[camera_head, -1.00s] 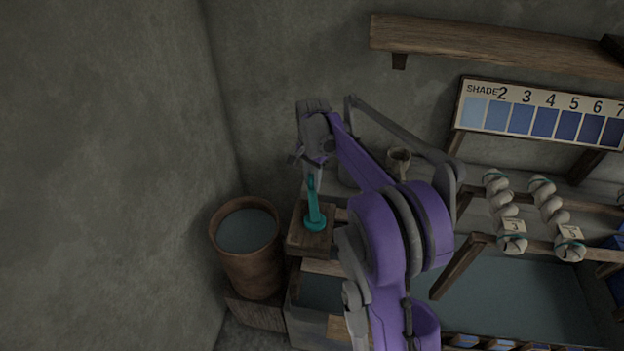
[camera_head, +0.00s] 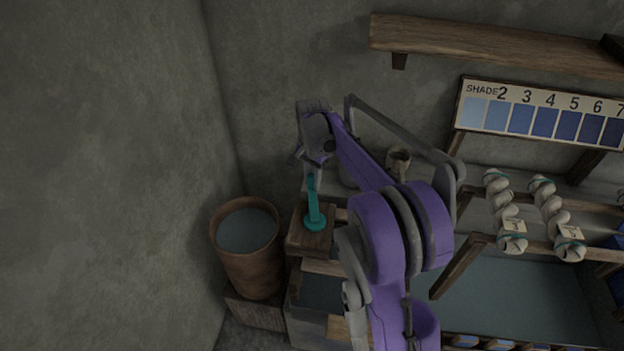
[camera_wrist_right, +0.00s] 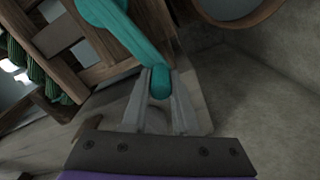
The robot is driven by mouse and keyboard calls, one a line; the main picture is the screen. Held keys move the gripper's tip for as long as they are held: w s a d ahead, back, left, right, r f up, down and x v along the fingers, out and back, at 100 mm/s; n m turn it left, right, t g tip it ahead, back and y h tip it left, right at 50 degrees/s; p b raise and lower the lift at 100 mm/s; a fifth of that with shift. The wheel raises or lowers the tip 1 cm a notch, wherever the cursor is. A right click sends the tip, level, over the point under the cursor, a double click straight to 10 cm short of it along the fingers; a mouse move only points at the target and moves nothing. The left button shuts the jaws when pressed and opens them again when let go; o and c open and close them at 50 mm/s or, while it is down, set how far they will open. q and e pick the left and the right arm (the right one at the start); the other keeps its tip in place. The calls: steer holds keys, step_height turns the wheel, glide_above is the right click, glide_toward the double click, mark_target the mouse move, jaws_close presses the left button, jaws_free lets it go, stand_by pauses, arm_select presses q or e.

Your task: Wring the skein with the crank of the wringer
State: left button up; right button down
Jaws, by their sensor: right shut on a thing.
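The teal crank (camera_head: 315,216) of the wringer stands on a small wooden block (camera_head: 309,241), its arm rising toward my right gripper (camera_head: 310,172). In the right wrist view the fingers of my right gripper (camera_wrist_right: 160,88) are shut on the end of the teal crank handle (camera_wrist_right: 160,72). My left gripper is out of view. Pale twisted skeins (camera_head: 505,208) with number tags hang on a wooden rack at right.
A wooden tub (camera_head: 249,268) of liquid stands left of the crank, close to the wall. A wooden shelf (camera_head: 480,45) and shade chart (camera_head: 541,113) are on the back wall. A vat (camera_head: 520,300) lies below the rack.

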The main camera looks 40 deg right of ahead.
steer(key=shift+s+a+f, duration=0.1)
steer(key=shift+a+f, duration=0.05)
steer(key=shift+a, duration=0.05)
